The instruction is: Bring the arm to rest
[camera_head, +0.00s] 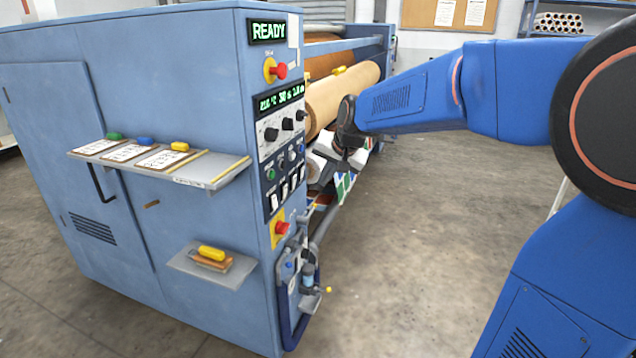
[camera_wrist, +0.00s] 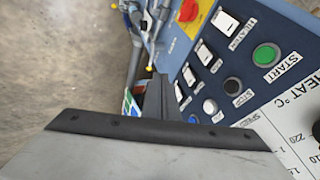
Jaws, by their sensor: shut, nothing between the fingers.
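My gripper (camera_head: 318,178) is at the end of my blue arm, which reaches from the right across to the front right edge of the blue press cabinet (camera_head: 170,60). The gripper is shut with nothing in it. It is close to the control panel (camera_head: 283,150); I cannot tell the exact gap. In the wrist view its dark fingers (camera_wrist: 160,100) point up the picture beside the panel's switches, with the green START button (camera_wrist: 266,55) and black STOP button (camera_wrist: 232,84) to their right. The display (camera_head: 268,31) reads READY.
A shelf (camera_head: 225,172) with cards and coloured blocks juts from the cabinet. A lower shelf (camera_head: 190,268) carries a yellow-handled tool. Rollers (camera_head: 345,92) and patterned fabric (camera_head: 342,187) lie behind the gripper. A red emergency button (camera_head: 281,71) sits high. The floor (camera_head: 420,240) is clear.

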